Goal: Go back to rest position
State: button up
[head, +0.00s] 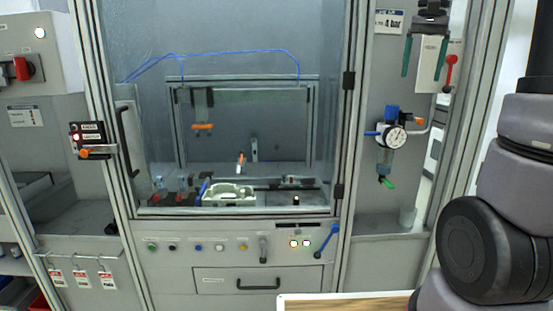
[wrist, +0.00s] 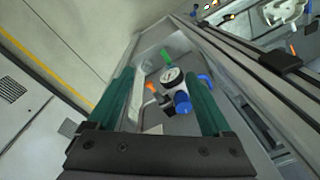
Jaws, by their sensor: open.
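My gripper (head: 422,75) hangs at the upper right of the head view, its two teal fingers pointing down and spread apart. In the wrist view my gripper (wrist: 166,82) is open, with nothing held between the fingers. Beyond the fingers is a pressure gauge (wrist: 172,75) with a blue knob (wrist: 183,103). In the head view the gauge (head: 395,137) is on the right panel, lower than my gripper and apart from it. My dark and grey arm links fill the right edge.
A framed glass cabinet (head: 240,60) stands ahead, with a white part (head: 228,195) inside. A red handle (head: 450,70) is on the right, near my gripper. A drawer (head: 238,281) and a row of buttons are below. A wooden-topped surface (head: 345,303) is at the bottom.

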jog(key=s+a+f+n+t+y, duration=0.1)
jog(key=s+a+f+t, duration=0.2)
jog(key=s+a, duration=0.3)
jog(key=s+a+f+n+t, duration=0.1)
jog(key=s+a+f+t, duration=0.2)
jog(key=s+a, duration=0.3)
jog(key=s, duration=0.5)
jog(key=shift+s+f+n+y, duration=0.15)
jog(key=shift+f+n+y, duration=0.15)
jog(key=shift+n+y, duration=0.1)
dwell(0.5)
